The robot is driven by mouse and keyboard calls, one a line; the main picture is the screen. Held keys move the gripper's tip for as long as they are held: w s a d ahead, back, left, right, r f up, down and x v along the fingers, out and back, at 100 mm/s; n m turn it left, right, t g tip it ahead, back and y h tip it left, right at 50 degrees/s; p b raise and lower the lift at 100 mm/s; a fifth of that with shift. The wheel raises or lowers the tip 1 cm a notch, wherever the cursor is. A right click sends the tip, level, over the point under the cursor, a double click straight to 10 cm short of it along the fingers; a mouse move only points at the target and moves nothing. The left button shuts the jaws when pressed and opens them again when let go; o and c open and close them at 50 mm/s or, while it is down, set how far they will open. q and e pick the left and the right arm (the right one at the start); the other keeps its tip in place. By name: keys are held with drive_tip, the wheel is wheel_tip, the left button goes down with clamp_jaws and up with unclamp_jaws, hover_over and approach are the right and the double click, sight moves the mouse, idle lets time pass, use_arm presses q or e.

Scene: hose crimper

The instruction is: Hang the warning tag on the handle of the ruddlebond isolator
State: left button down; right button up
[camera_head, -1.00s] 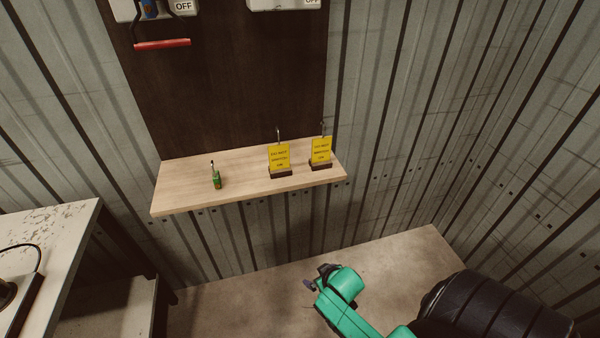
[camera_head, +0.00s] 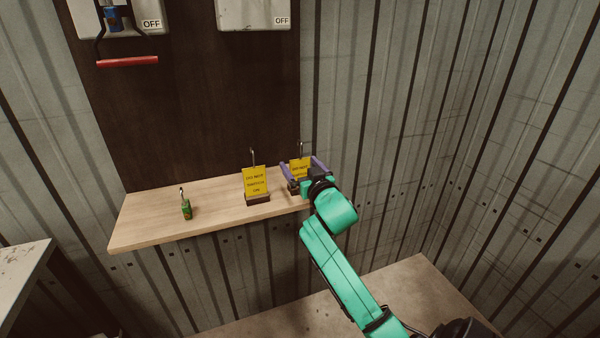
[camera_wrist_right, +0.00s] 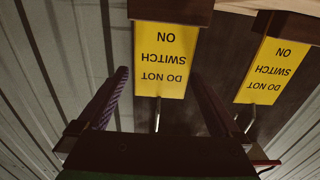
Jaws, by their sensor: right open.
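Two yellow warning tags reading "DO NOT SWITCH ON" stand upright in dark blocks on a wooden shelf, each with a metal hook on top: the left tag (camera_head: 255,181) and the right tag (camera_head: 299,168). My right gripper (camera_head: 302,164) is open at the right tag. In the right wrist view, upside down, this tag (camera_wrist_right: 162,60) shows between the spread fingers (camera_wrist_right: 160,78), apart from both. The other tag (camera_wrist_right: 268,72) is at the right there. Two grey isolators marked OFF, left (camera_head: 150,12) and right (camera_head: 250,14), are cut by the top edge. The left isolator's lever has a red handle (camera_head: 127,61). No isolator name is readable.
A small green padlock-like item (camera_head: 186,208) stands on the left of the wooden shelf (camera_head: 145,222). A dark backboard (camera_head: 200,120) rises behind the shelf. Corrugated walls (camera_head: 400,110) close in on the right. A worn bench (camera_head: 20,270) is at the lower left.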

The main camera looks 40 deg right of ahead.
sight(299, 165)
drive_tip(key=x, duration=0.3)
drive_tip(key=shift+w+f, duration=0.15)
drive_tip(key=shift+w, duration=0.25)
drive_tip(key=shift+s, duration=0.1)
drive_tip(key=c, duration=1.3)
drive_tip(key=shift+o, duration=0.2)
wheel_tip(299, 165, up, 20)
drive_tip(key=p, duration=0.2)
